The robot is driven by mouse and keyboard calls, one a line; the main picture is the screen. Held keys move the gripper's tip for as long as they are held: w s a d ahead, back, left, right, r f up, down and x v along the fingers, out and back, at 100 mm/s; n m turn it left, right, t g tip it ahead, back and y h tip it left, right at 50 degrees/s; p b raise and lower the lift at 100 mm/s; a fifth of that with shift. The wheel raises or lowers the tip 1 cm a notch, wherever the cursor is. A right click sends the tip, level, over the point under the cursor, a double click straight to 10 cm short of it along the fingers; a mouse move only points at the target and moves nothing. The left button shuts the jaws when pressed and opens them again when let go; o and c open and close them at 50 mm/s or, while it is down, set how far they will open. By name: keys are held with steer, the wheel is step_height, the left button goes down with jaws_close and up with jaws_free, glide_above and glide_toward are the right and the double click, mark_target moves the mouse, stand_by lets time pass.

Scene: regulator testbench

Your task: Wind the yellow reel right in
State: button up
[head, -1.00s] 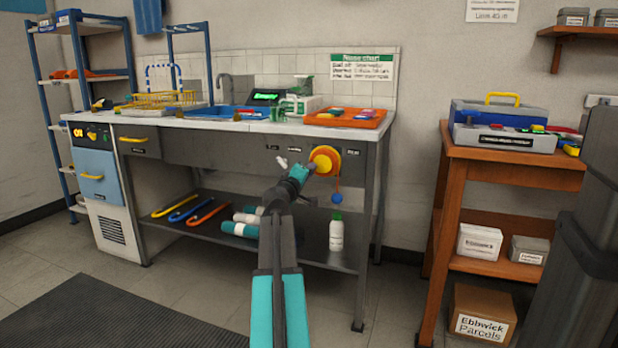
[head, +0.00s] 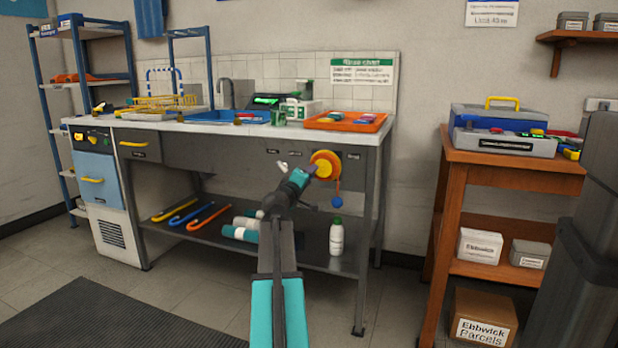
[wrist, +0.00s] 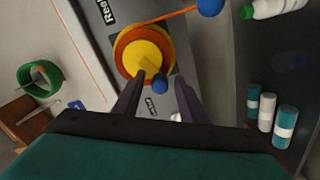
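The yellow reel (head: 326,165) with its orange rim is on the front panel of the grey bench, near its right end. It fills the upper middle of the wrist view (wrist: 147,45). An orange cord (wrist: 168,15) runs from the reel to a blue ball (wrist: 210,7); in the head view the ball (head: 338,202) hangs below the reel. My gripper (head: 309,172) is at the reel's left. In the wrist view its fingers (wrist: 157,88) are apart, with the knob in the gap, touching neither finger visibly.
Labels sit beside the reel. The bench's lower shelf holds a white bottle (head: 336,237), white-and-teal cylinders (head: 240,233) and several hooked rods (head: 207,216). An orange tray (head: 347,121) stands on top. A wooden table (head: 510,158) stands to the right.

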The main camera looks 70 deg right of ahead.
steer(key=a+p, duration=0.4)
steer(key=a, duration=0.9)
steer(key=shift+s+a, duration=0.2)
steer(key=shift+s, duration=0.15)
stand_by(0.5)
steer(key=n+p, duration=1.4)
steer(key=p, duration=0.6)
steer(key=shift+p, duration=0.35)
steer(key=shift+p, duration=0.45)
